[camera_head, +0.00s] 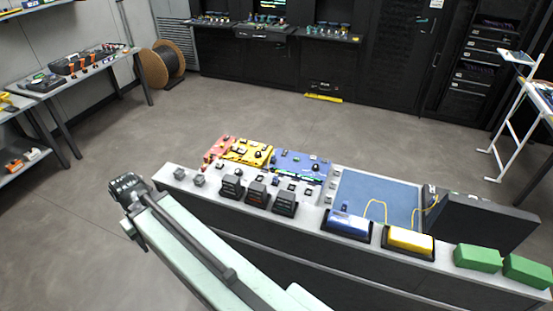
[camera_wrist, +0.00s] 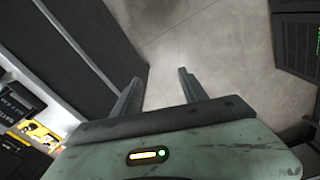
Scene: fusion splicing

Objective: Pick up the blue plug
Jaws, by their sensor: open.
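A small blue piece (camera_head: 345,207), which may be the blue plug, stands at a blue-topped block (camera_head: 348,224) on the bench's near ledge in the head view. It is too small to tell its exact shape. My gripper (camera_wrist: 158,88) shows in the wrist view with its two dark fingers apart and nothing between them; grey floor lies beyond. In the head view my arm reaches to the left, and its dark end (camera_head: 128,188) is beyond the bench's left end, well away from the blue piece. The blue piece is not seen in the wrist view.
The bench ledge (camera_head: 310,222) also holds a yellow-topped block (camera_head: 408,241), green blocks (camera_head: 478,257) and several dark modules (camera_head: 257,194). Behind lie red, yellow and blue panels, a blue mat (camera_head: 380,197) with a yellow cable, and a dark case (camera_head: 485,217). Open floor surrounds the bench.

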